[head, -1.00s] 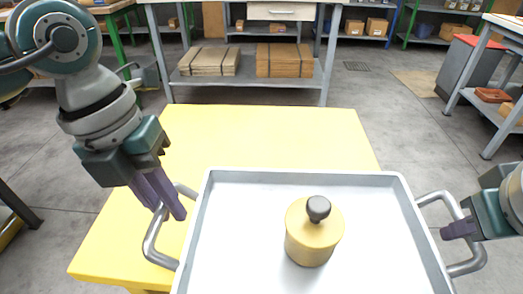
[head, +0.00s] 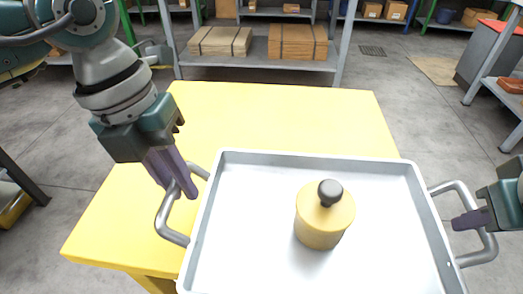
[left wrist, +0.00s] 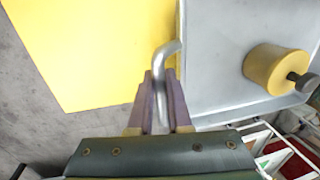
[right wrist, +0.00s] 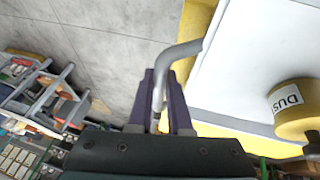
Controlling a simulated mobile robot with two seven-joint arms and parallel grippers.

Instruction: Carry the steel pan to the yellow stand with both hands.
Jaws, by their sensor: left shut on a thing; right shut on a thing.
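The steel pan (head: 262,262) is a shallow grey tray with a bar handle at each side. It is over the near part of the yellow stand (head: 270,112); whether it touches the stand I cannot tell. A yellow cylinder with a dark knob (head: 322,222) stands upright in the pan. My left gripper (head: 180,188) is shut on the left handle (left wrist: 162,88), which passes between its fingers in the left wrist view. My right gripper (head: 470,221) is shut on the right handle (right wrist: 172,62). The pan's near edge is cut off in the head view.
The far part of the stand's top is bare. Behind it is a grey shelf bench (head: 262,63) with flat cardboard stacks. A grey cabinet with a red top (head: 490,52) is at the far right. Open concrete floor lies on both sides of the stand.

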